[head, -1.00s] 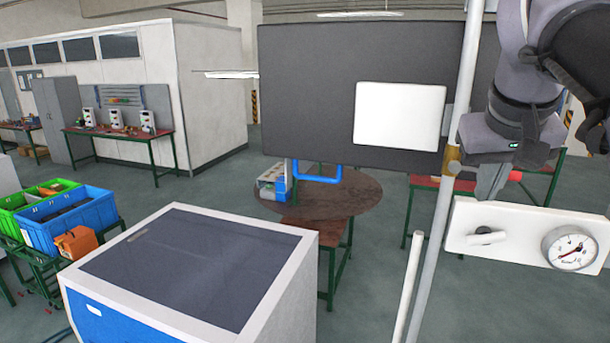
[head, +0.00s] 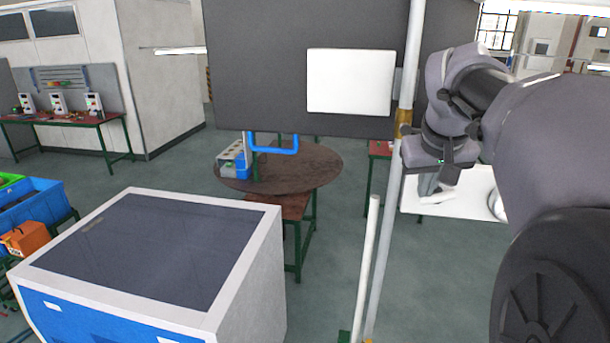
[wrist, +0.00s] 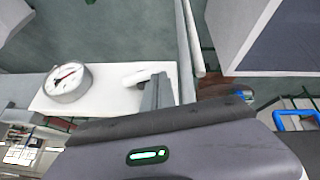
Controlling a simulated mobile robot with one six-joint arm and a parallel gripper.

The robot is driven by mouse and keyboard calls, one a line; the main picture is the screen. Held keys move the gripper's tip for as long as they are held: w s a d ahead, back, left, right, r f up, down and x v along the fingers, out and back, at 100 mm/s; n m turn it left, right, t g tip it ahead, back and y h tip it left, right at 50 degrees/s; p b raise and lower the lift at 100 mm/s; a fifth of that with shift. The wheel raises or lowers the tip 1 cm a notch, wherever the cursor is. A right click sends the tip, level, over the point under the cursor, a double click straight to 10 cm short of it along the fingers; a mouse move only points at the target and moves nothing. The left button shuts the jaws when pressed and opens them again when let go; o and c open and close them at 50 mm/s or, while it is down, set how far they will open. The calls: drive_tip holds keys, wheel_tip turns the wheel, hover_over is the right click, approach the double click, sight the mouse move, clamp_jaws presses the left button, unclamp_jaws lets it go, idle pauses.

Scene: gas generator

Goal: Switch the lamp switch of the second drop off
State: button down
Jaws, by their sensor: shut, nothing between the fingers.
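A white panel (head: 465,192) stands at the right in the head view, partly behind my arm. It bears a white lever handle (head: 438,198) and a round gauge, mostly covered. The wrist view shows the panel (wrist: 110,98), the handle (wrist: 138,77) and the gauge (wrist: 68,80) more fully. My gripper (head: 428,186) is shut and empty, pointing down in front of the panel. In the wrist view my fingertips (wrist: 158,82) overlap the handle's end; I cannot tell whether they touch it. No lamp switch can be made out clearly.
A grey pole (head: 410,60) rises just left of my gripper. A dark board with a white sheet (head: 350,80) hangs behind. A round brown table (head: 300,165) and a white-and-blue cabinet (head: 255,260) stand left. Grey floor between them is clear.

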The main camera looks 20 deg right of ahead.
sight(417, 202)
drive_tip(key=shift+w+d+f, duration=0.3)
drive_tip(key=shift+d+f, duration=0.25)
drive_tip(key=shift+f, duration=0.15)
drive_tip(key=shift+w+a+f+n+g+h, duration=0.15)
drive_tip(key=shift+f+n+g+h, duration=0.1)
drive_tip(key=shift+h, duration=0.25)
drive_tip(key=shift+a+f+n+g+h, duration=0.15)
drive_tip(key=shift+g+h, duration=0.1)
drive_tip(key=shift+h, duration=0.25)
drive_tip(key=shift+w+a+f+n+g+h+b, duration=0.1)
drive_tip(key=shift+a+f+n+g+h+b, duration=0.1)
drive_tip(key=shift+f+g+h+b, duration=0.3)
drive_tip(key=shift+w+a+n+g+h+b, duration=0.1)
drive_tip(key=shift+n+h+b, duration=0.15)
drive_tip(key=shift+h, duration=0.45)
drive_tip(key=shift+f+n+g+h+b, duration=0.35)
drive_tip(key=shift+f+g+h+b, duration=0.25)
drive_tip(key=shift+h, duration=0.5)
drive_tip(key=h+b, duration=0.1)
drive_tip(key=f+n+g+h+b, duration=0.1)
drive_tip(key=shift+s+d+h, duration=0.1)
drive_tip(key=shift+h, duration=0.3)
drive_tip(key=shift+f, duration=0.15)
drive_tip(key=shift+d, duration=0.1)
